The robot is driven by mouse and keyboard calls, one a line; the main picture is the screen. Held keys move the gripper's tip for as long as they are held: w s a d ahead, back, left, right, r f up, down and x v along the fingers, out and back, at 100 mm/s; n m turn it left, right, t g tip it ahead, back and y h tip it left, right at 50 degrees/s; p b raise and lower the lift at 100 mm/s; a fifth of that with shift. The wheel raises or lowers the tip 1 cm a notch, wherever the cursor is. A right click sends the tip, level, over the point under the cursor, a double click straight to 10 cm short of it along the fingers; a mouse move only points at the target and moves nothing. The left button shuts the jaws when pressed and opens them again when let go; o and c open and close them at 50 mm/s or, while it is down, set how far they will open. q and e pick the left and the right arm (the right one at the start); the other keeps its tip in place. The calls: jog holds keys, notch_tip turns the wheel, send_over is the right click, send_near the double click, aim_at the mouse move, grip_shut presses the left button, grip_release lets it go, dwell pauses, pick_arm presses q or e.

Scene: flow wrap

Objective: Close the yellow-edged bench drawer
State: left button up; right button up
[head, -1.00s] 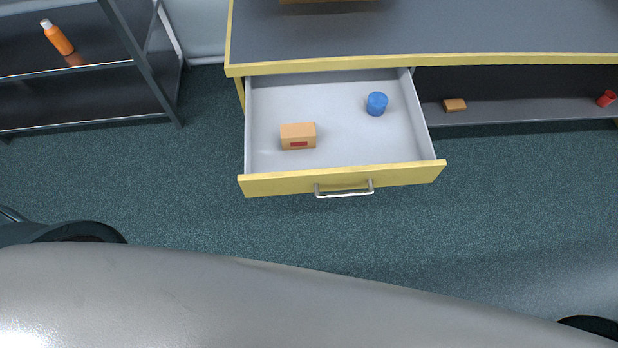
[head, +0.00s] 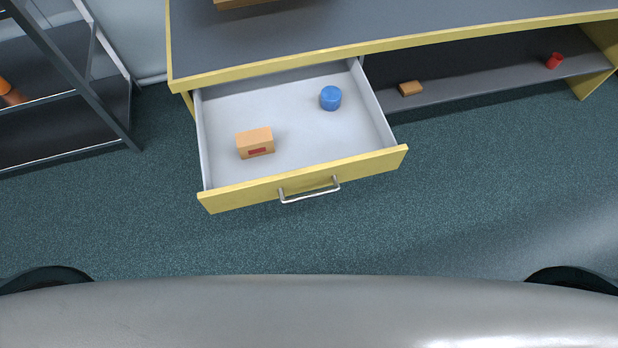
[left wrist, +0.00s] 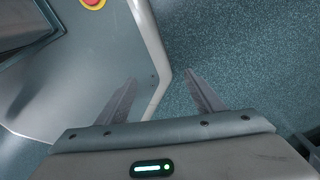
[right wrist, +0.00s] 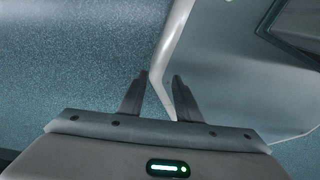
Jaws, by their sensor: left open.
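The yellow-edged drawer (head: 378,162) is pulled well out from under the bench (head: 420,38) in the head view. Its front has a silver bar handle (head: 308,194). Inside lie a tan box (head: 255,142) with a red label and a blue cylinder (head: 330,98). Neither gripper shows in the head view. My left gripper (left wrist: 160,95) is open and empty in the left wrist view, with floor and my own base beyond it. My right gripper (right wrist: 160,85) shows in the right wrist view with its fingers apart and nothing between them. Both are away from the drawer.
A dark shelf rack (head: 70,110) stands at the left with an orange bottle (head: 10,93). Under the bench, a lower shelf (head: 470,92) holds a small tan box (head: 410,88) and a red cup (head: 554,61). The green carpet (head: 440,210) in front of the drawer is clear.

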jog(key=shift+a, duration=0.35)
jog(key=shift+c, duration=0.7)
